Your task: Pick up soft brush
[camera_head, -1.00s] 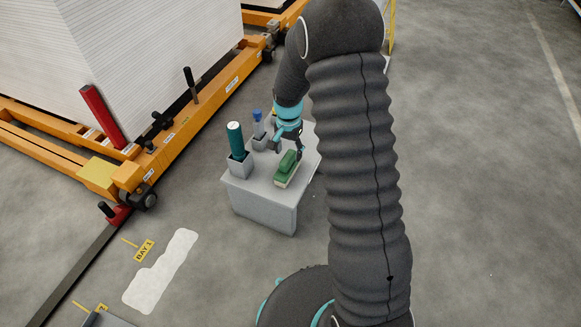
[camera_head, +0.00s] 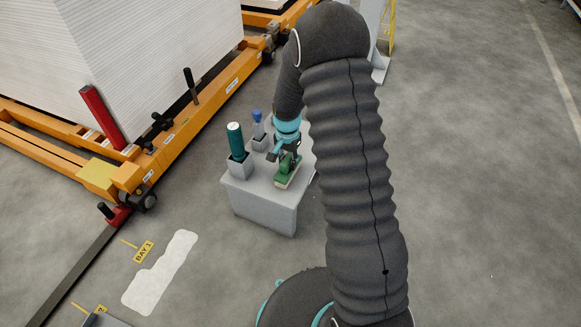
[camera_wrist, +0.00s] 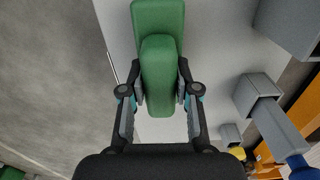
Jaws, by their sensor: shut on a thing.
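The soft brush (camera_head: 287,173) has a green body with a raised green grip and a pale base. It sits on the front part of the grey stand (camera_head: 265,207). My gripper (camera_head: 287,160) is down over it. In the wrist view my gripper (camera_wrist: 158,95) has one finger on each side of the brush's green grip (camera_wrist: 161,60), shut on it. The brush's pale underside is hidden in the wrist view. I cannot tell any gap between brush and stand.
A grey holder with a dark green cylinder (camera_head: 235,140) stands left of the brush, and a blue-topped bottle (camera_head: 258,124) stands behind. The floor to the right is clear.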

